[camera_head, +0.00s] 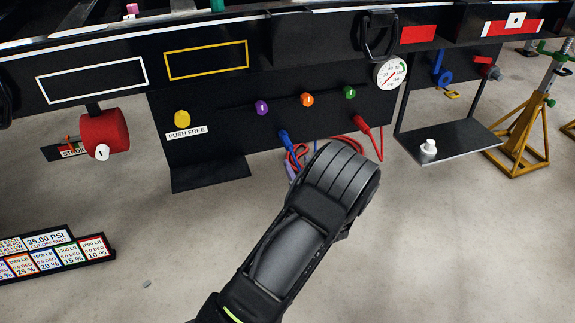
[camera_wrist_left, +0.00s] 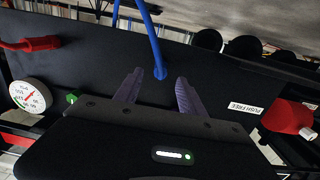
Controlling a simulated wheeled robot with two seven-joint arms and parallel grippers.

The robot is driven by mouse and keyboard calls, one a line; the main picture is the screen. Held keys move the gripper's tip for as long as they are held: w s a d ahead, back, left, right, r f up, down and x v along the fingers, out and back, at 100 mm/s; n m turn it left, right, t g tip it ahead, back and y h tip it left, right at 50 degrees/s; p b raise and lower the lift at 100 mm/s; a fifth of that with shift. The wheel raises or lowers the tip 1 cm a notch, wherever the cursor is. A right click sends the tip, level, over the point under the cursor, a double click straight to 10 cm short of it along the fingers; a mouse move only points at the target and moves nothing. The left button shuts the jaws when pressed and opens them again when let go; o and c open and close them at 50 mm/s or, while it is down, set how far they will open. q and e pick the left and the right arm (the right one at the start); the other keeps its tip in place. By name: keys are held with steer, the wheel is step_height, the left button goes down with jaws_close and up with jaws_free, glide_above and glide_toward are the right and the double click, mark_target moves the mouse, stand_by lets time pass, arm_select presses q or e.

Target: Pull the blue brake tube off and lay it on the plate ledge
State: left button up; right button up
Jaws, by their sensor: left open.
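The blue brake tube (camera_head: 284,137) is attached to the black plate (camera_head: 215,140); its lower part runs down behind my left arm. In the left wrist view the blue tube (camera_wrist_left: 151,40) meets the plate between my fingertips. My left gripper (camera_wrist_left: 160,76) is open, with one finger on each side of the tube's plugged end. I cannot tell whether the fingers touch it. In the head view my wrist hides most of this gripper. The plate ledge (camera_head: 210,177) juts out at the plate's lower left and is bare. My right gripper is not in view.
A red tube (camera_head: 363,126) is attached to the right and loops behind my wrist. Yellow (camera_head: 182,118), purple (camera_head: 261,108), orange (camera_head: 307,99) and green (camera_head: 349,92) knobs sit above. A gauge (camera_head: 390,73) and a hanging shelf (camera_head: 455,142) with a white piece (camera_head: 429,148) are right.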

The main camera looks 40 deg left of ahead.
mark_target(290, 148)
arm_select(q)
steer(key=shift+a+r+y, duration=0.2)
steer(key=shift+r+y, duration=0.1)
steer(key=shift+r, duration=0.05)
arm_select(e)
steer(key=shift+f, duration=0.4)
arm_select(q)
steer(key=shift+w, duration=0.1)
steer(key=shift+x, duration=0.8)
steer(key=shift+b+x, duration=1.45)
steer(key=shift+x, duration=2.25)
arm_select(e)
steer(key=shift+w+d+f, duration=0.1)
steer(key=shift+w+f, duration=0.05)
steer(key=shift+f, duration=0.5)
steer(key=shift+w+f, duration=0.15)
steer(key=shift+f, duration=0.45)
arm_select(q)
steer(key=shift+f, duration=0.15)
steer(key=shift+c, duration=0.6)
